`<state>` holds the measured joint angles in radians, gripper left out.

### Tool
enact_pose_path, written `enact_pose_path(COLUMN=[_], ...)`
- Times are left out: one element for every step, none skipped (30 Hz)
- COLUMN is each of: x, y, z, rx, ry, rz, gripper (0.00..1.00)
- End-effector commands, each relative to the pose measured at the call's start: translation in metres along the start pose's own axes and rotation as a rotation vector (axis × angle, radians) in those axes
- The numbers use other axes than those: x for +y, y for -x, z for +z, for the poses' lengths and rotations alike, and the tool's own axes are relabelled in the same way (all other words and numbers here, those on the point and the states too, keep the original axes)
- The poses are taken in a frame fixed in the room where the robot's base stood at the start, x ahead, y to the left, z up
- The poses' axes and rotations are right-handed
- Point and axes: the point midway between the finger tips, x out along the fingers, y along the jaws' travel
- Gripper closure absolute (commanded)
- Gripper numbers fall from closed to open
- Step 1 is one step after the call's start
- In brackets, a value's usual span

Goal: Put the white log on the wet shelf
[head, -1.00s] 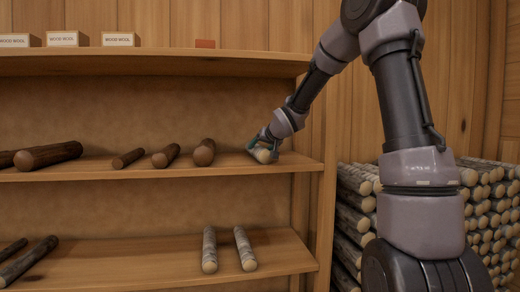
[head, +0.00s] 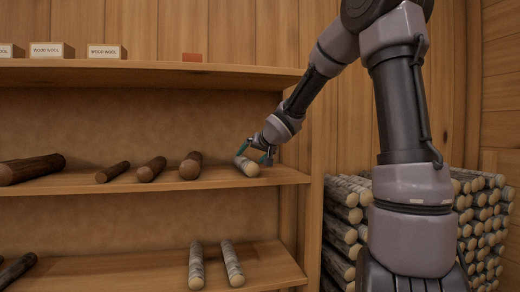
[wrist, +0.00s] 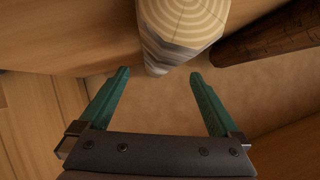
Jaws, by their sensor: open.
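A pale log with grey bark and a ringed cream end (head: 246,166) lies on the middle shelf (head: 220,180), near its right end. My gripper (head: 256,150) is just right of this log, at shelf height. In the wrist view my gripper (wrist: 159,75) is open, its two green fingers apart with nothing between them. The pale log (wrist: 182,30) lies just beyond the fingertips there, apart from them. No label marks any shelf as wet; two similar pale logs (head: 196,266) lie on the lower shelf (head: 265,268).
Several brown logs (head: 190,166) lie left of the pale log; one brown log (wrist: 270,38) shows in the wrist view. A shelf upright (head: 316,215) stands right, with a log stack (head: 345,215) beyond it. Wood wool boxes (head: 52,50) are on the top shelf.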

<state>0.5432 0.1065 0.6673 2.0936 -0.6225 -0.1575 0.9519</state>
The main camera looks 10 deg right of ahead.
Motion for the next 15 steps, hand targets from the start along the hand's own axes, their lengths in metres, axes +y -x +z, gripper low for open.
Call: enact_pose_path(x=[0.002, 0.003, 0.002, 0.002, 0.002, 0.002, 0.003, 0.002, 0.002, 0.002, 0.002, 0.001, 0.001, 0.002, 0.001], y=[0.004, 0.007, 0.01, 0.012, 0.014, 0.017, 0.018, 0.02, 0.023, 0.026, 0.029, 0.033, 0.036, 0.038, 0.042], z=[-0.002, -0.002, -0.002, -0.003, -0.002, -0.002, -0.001, -0.001, 0.0, -0.002, -0.002, -0.003, -0.003, -0.003, -0.002], rx=[0.004, 0.004, 0.005, 0.005, 0.005, 0.004, 0.003, 0.001, 0.0, 0.005, 0.007, 0.009, 0.01, 0.009, 0.007], ry=[-0.001, -0.002, -0.002, -0.001, 0.0, 0.0, 0.0, 0.001, 0.002, 0.003, 0.004, 0.005, 0.005, 0.005, 0.006], rz=[0.002, 0.002, 0.002, 0.002, 0.002, 0.002, 0.003, 0.004, 0.005, 0.005, 0.004, 0.002, 0.002, 0.003, 0.002], gripper=[0.02, 0.02, 0.02, 0.02, 0.02, 0.02, 0.02, 0.02, 0.02, 0.02, 0.02, 0.02, 0.02, 0.02, 0.02])
